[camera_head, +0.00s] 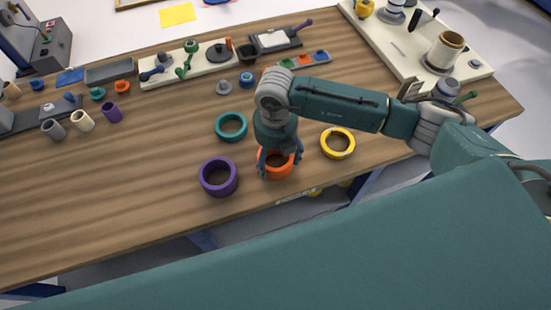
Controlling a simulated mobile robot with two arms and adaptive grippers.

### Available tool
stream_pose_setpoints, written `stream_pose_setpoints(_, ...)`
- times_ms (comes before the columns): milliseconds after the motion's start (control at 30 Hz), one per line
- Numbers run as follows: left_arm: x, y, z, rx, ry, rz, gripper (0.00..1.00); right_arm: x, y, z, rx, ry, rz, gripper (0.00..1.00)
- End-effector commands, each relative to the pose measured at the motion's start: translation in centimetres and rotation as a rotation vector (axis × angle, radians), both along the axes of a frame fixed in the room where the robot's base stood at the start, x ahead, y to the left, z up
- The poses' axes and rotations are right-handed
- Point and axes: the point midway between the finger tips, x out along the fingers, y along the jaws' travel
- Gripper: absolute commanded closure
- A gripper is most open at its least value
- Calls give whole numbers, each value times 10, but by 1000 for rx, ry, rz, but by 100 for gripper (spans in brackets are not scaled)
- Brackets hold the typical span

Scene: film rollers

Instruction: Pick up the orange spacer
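The orange spacer (276,171) is a thick ring near the front edge of the wooden table. My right gripper (279,168) points down right at it, with one finger at its left side and one at its right side. The fingers and wrist cover part of the ring. I cannot tell whether the fingers touch it or how far they are closed. The ring appears to rest on the table. My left gripper is not in view.
A purple ring (218,177) stands close on the left, a teal ring (231,127) behind, and a yellow ring (338,143) on the right. Boards (187,67) with small parts line the back. The table's left middle (130,165) is clear.

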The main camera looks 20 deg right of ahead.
Motion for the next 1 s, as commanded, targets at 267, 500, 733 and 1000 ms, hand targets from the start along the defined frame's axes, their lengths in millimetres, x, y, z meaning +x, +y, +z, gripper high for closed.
stream_pose_setpoints(267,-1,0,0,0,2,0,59,0,0,1,1,0,0,60)
stream_pose_setpoints(500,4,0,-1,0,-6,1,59,1,0,5,1,-2,0,60)
stream_pose_setpoints(733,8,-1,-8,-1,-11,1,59,2,1,33,3,-6,2,60)
stream_pose_setpoints(1000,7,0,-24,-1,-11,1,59,3,1,108,4,-10,1,60)
